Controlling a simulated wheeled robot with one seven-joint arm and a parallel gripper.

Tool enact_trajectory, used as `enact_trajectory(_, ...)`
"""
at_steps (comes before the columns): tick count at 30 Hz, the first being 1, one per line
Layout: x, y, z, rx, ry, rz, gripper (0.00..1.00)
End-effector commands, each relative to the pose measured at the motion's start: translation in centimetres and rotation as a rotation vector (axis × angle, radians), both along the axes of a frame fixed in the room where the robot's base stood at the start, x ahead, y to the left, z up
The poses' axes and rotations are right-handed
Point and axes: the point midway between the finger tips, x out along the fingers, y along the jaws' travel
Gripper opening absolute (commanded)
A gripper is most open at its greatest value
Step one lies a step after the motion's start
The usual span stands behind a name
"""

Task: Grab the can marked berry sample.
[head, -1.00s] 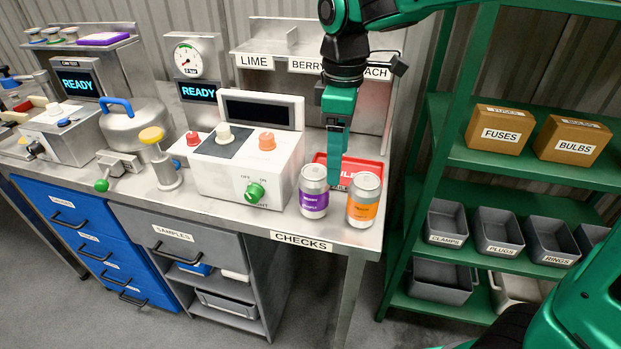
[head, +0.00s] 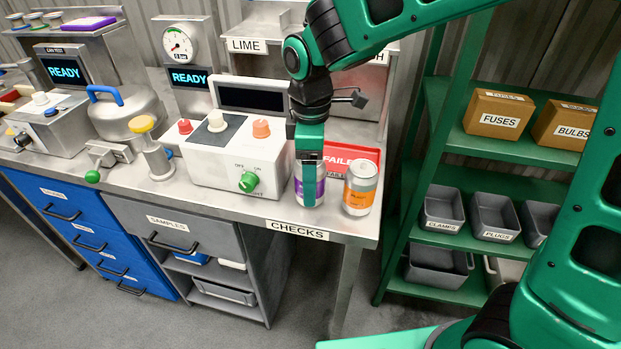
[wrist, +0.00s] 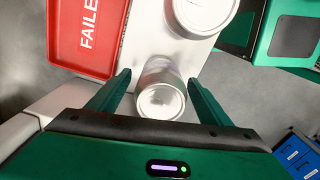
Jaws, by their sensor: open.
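The can with the purple label (head: 318,186) stands upright on the bench top, left of a can with an orange label (head: 360,187). In the earlier head frame its label appears to read berry; now my gripper hides most of it. My gripper (head: 309,190) is pointing down at the purple can in the head view. In the wrist view the gripper (wrist: 160,85) is open, with one finger on each side of the purple can (wrist: 161,92). I see no finger clearly pressing on it. The orange can (wrist: 203,8) is just beyond, outside the fingers.
A red tray marked failed (head: 350,158) lies behind the cans, and also shows in the wrist view (wrist: 86,34). A white control box with a green knob (head: 248,181) stands close left. The bench's front edge (head: 297,229) is near the cans. A green shelf (head: 470,152) stands right.

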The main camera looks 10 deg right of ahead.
Motion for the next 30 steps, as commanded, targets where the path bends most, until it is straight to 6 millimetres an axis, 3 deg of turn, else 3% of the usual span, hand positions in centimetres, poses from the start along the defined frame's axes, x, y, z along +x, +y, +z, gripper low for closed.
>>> enact_trajectory(4, 0.0, 0.0, -1.3, -0.001, 0.001, 0.000, 0.72)
enact_trajectory(12, 0.0, 0.0, -1.5, 0.001, -0.001, 0.000, 0.70)
enact_trajectory(19, 0.0, 0.0, -1.5, 0.001, -0.001, -0.001, 0.17)
enact_trajectory(26, 0.1, 0.0, -1.4, 0.001, -0.002, -0.001, 0.17)
enact_trajectory(30, 0.1, 0.0, -0.3, 0.002, -0.004, -0.002, 0.17)
